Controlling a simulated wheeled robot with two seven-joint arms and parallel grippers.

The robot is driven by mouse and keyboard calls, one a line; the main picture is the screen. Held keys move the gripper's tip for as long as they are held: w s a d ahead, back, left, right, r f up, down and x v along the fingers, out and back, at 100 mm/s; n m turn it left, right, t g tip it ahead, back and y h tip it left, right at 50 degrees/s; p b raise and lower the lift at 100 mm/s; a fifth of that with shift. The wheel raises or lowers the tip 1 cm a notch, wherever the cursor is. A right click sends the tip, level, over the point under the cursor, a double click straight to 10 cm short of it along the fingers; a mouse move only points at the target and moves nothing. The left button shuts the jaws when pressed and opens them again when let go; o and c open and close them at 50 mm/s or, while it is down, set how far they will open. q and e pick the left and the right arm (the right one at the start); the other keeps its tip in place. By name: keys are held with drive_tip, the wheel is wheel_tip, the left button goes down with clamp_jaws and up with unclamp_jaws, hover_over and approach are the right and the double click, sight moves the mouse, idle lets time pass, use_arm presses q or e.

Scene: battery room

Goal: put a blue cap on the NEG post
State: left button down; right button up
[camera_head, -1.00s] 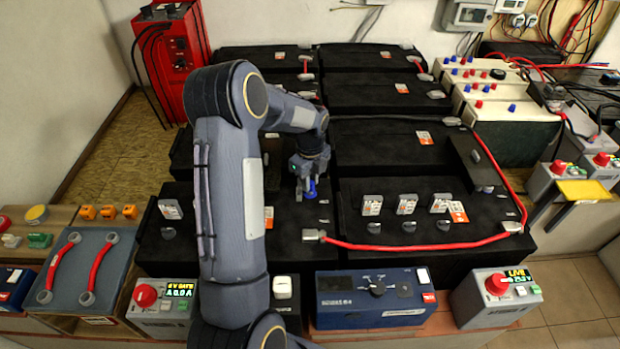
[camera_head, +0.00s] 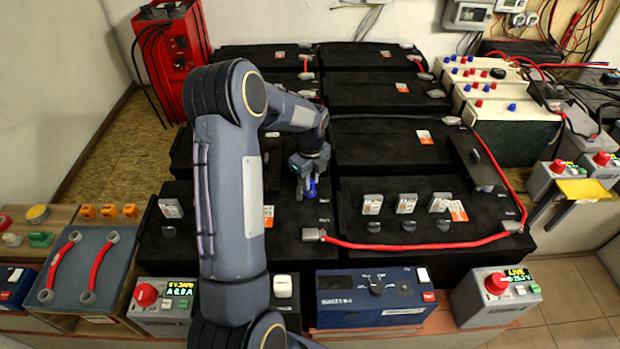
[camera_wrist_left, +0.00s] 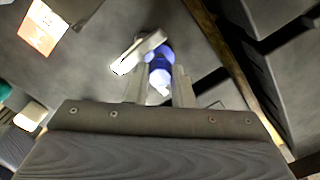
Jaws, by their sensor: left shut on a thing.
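My left gripper (camera_head: 309,193) is low over the black battery (camera_head: 290,238) in the front middle, shut on a blue cap (camera_head: 310,187). In the left wrist view the blue cap (camera_wrist_left: 160,66) is between the two fingers (camera_wrist_left: 159,88). A pale metal lug (camera_wrist_left: 138,52) lies right beside the cap's far end. The post at the cap is mostly hidden, and I cannot tell whether the cap sits on it. No NEG marking is readable. My right gripper is not in view.
A red cable (camera_head: 420,248) runs across the front right battery (camera_head: 350,215). Several grey vent caps and tagged pieces stand on that battery. A blue meter box (camera_head: 350,312) and a grey box with a red knob (camera_head: 497,296) stand in front. A red charger (camera_head: 172,60) is at the back left.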

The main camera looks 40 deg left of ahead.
use_arm(q)
drive_tip(key=shift+f, duration=0.4)
idle(0.4)
drive_tip(key=shift+s+f+b, duration=0.1)
drive_tip(key=shift+f+b, duration=0.05)
drive_tip(key=shift+b, duration=0.2)
drive_tip(key=shift+a+f, duration=0.1)
drive_tip(key=shift+f, duration=0.15)
idle(0.4)
